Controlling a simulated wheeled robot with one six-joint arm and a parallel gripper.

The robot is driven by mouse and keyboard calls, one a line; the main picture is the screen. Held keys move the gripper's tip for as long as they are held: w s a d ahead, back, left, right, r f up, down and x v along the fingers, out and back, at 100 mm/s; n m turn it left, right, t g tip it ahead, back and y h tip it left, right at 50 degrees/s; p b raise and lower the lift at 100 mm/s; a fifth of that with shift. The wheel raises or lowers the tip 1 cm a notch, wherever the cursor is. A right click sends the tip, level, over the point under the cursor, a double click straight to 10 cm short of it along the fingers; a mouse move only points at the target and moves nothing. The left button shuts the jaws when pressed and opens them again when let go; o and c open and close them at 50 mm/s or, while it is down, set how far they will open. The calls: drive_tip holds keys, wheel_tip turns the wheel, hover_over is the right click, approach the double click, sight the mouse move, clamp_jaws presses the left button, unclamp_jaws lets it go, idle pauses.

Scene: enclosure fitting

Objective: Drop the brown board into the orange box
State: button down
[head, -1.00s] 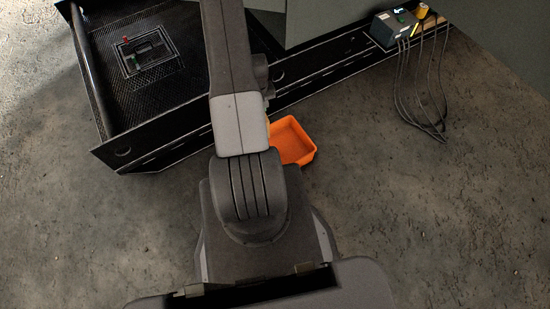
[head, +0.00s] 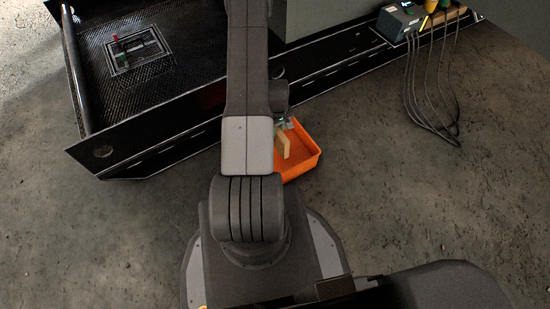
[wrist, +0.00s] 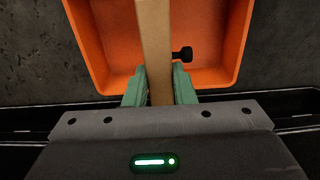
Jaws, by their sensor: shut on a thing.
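The brown board (head: 283,143) is a flat, light brown piece. My gripper (wrist: 159,72) is shut on it, with a green finger on each side of it in the wrist view. The board (wrist: 155,35) runs away from the fingers, over the orange box (wrist: 215,70). In the head view the orange box (head: 306,160) sits on the floor, partly hidden by my arm, and the board is over its interior. I cannot tell whether the board touches the box's bottom. A small black knob-like part (wrist: 182,54) shows beside the board; what it belongs to is unclear.
A black perforated tray (head: 150,75) with a dark fitting (head: 136,48) lies at the upper left. A black rail (head: 335,65) runs behind the box. A grey device (head: 398,22) with hanging cables (head: 432,100) is at the upper right. The floor right of the box is clear.

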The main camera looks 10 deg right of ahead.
drive_tip(key=shift+f+b, duration=1)
drive_tip(key=shift+f, duration=1.7)
drive_tip(key=c, duration=1.1)
unclamp_jaws()
wheel_tip(320, 180, up, 14)
drive_tip(key=p, duration=0.3)
drive_tip(key=shift+f, duration=0.1)
drive_tip(key=shift+f, duration=0.1)
